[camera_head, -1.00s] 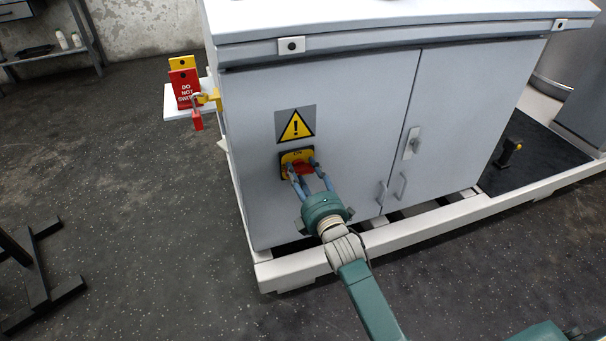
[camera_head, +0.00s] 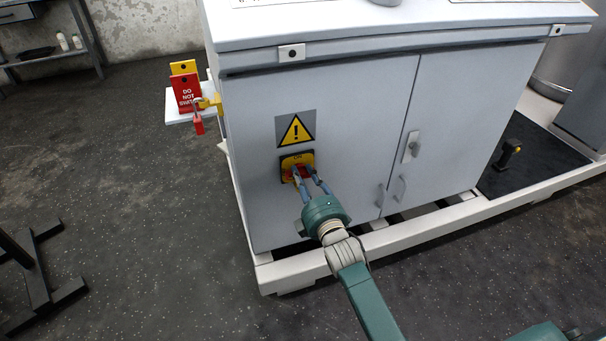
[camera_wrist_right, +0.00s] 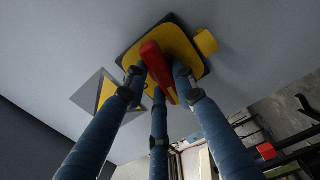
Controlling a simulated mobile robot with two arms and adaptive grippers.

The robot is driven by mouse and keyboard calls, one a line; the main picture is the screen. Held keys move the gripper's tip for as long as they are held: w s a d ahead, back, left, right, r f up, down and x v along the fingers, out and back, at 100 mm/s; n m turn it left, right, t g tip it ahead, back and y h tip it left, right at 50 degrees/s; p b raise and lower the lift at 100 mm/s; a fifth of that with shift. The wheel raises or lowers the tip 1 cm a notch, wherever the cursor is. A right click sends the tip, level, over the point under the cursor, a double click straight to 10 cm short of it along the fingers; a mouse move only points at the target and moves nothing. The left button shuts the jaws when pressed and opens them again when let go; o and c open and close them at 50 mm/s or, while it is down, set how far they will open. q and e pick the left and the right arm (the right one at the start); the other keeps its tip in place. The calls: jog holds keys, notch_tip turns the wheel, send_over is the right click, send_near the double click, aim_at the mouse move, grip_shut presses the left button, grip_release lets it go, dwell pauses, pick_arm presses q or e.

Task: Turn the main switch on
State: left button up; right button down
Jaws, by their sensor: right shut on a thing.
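The main switch is a red handle on a yellow plate (camera_head: 288,161) with a dark border, on the left door of the grey cabinet, just below a warning triangle. In the right wrist view the red handle (camera_wrist_right: 152,58) lies slantwise across the yellow plate (camera_wrist_right: 181,47). My right gripper (camera_head: 306,176) is shut on the red handle, its blue fingers on both sides of it. The fingers hide part of the handle in the head view. My left gripper is not in view.
The grey cabinet (camera_head: 335,210) stands on a white frame (camera_head: 420,225). A red padlock (camera_head: 198,126) and a red "do not switch" tag (camera_head: 186,92) are at its left side. A black stand (camera_head: 35,270) is at the lower left. The floor between is clear.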

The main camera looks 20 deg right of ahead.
jog(key=shift+r+m+p, duration=0.1)
jog(key=shift+m+p, duration=0.4)
jog(key=shift+m, duration=0.4)
jog(key=m+p, duration=0.2)
jog(key=m, duration=0.2)
jog(key=shift+d+m, duration=0.15)
jog(key=shift+m, duration=0.15)
jog(key=m, duration=0.1)
jog(key=m+p, duration=0.1)
jog(key=m, duration=0.1)
jog(key=m+p, duration=0.1)
jog(key=m, duration=0.1)
jog(key=shift+d+f, duration=0.1)
jog(key=shift+f, duration=0.15)
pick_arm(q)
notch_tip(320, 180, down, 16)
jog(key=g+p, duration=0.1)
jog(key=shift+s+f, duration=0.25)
pick_arm(e)
jog(key=shift+f+m, duration=0.2)
jog(key=shift+m, duration=2.2)
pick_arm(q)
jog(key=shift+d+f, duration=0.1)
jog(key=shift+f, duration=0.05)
pick_arm(e)
jog(key=c, duration=1.4)
grip_release()
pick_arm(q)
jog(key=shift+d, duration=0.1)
